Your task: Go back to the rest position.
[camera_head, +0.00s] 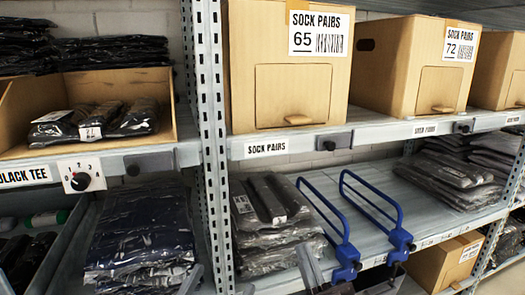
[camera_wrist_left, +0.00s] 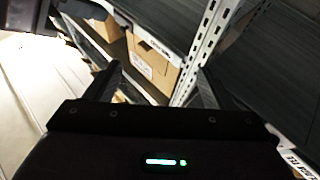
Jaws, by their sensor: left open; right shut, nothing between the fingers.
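My left gripper (camera_head: 250,279) is at the bottom edge of the head view, with its two grey fingers apart and only their ends showing. In the left wrist view its dark fingers (camera_wrist_left: 155,85) are spread with nothing between them. My right gripper (camera_head: 396,272) shows only partly, as a dark shape at the bottom edge of the head view, right of the left one. It is shut with nothing in it. Most of both arms is out of view.
A metal shelf rack fills the head view. Two sock-pairs boxes (camera_head: 291,95) (camera_head: 412,92) stand on the upper shelf. Blue wire dividers (camera_head: 343,225) and bagged garments (camera_head: 140,232) are on the lower level. A perforated upright (camera_head: 209,120) stands near the left gripper.

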